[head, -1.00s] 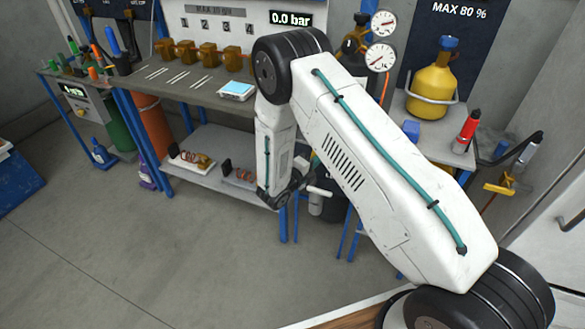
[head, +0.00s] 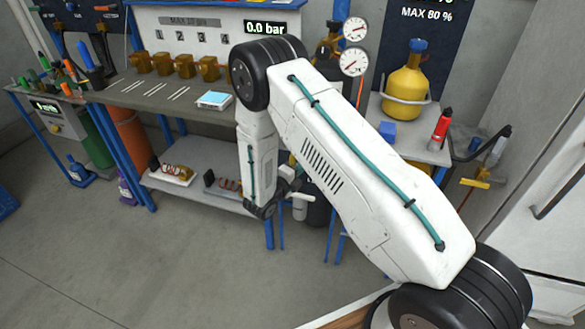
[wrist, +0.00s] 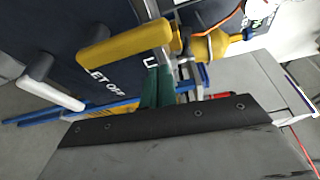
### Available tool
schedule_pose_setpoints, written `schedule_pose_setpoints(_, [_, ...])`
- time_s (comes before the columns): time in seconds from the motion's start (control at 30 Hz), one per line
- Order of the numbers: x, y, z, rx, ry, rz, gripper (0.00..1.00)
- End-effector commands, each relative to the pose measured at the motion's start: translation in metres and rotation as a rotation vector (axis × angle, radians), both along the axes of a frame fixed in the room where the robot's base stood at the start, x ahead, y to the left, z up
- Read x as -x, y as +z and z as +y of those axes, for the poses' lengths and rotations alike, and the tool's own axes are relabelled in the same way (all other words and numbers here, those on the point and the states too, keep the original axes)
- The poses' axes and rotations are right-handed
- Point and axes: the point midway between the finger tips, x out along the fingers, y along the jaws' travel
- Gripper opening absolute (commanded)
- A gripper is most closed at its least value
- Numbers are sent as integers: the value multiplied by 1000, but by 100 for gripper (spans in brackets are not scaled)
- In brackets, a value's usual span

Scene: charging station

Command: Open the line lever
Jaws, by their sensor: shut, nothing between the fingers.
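In the wrist view a long yellow lever handle (wrist: 125,46) lies across the picture, joined at its right end to a metal fitting. A white-ended handle (wrist: 50,93) is to its left, in front of a dark panel with partly hidden lettering ending in "LET OFF". No label shows which handle is the line lever. My gripper (wrist: 158,85) is shut, with its green fingertips together just below the yellow handle in the picture; contact cannot be told. In the head view my gripper (head: 288,187) is small and partly hidden by my arm, near the bench's right end.
The bench (head: 140,100) bears several brass blocks (head: 185,66) and a blue-white device (head: 214,100). The display (head: 269,29) reads 0.0 bar. Two gauges (head: 354,62) and a yellow bottle (head: 405,85) stand right. Open floor (head: 120,260) lies at the front left.

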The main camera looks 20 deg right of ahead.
Motion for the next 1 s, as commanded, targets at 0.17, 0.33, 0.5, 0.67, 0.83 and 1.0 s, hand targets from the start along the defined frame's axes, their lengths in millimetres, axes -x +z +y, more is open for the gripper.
schedule_pose_setpoints(0.17, [21,0,20,2,8,1,0])
schedule_pose_setpoints(0.33, [39,0,56,0,12,0,0])
schedule_pose_setpoints(0.5, [52,0,76,0,11,0,0])
schedule_pose_setpoints(0.67, [57,0,83,0,8,0,0])
schedule_pose_setpoints(0.83, [57,0,82,-13,5,-21,0])
schedule_pose_setpoints(1.0, [72,-6,73,-112,-69,-146,0])
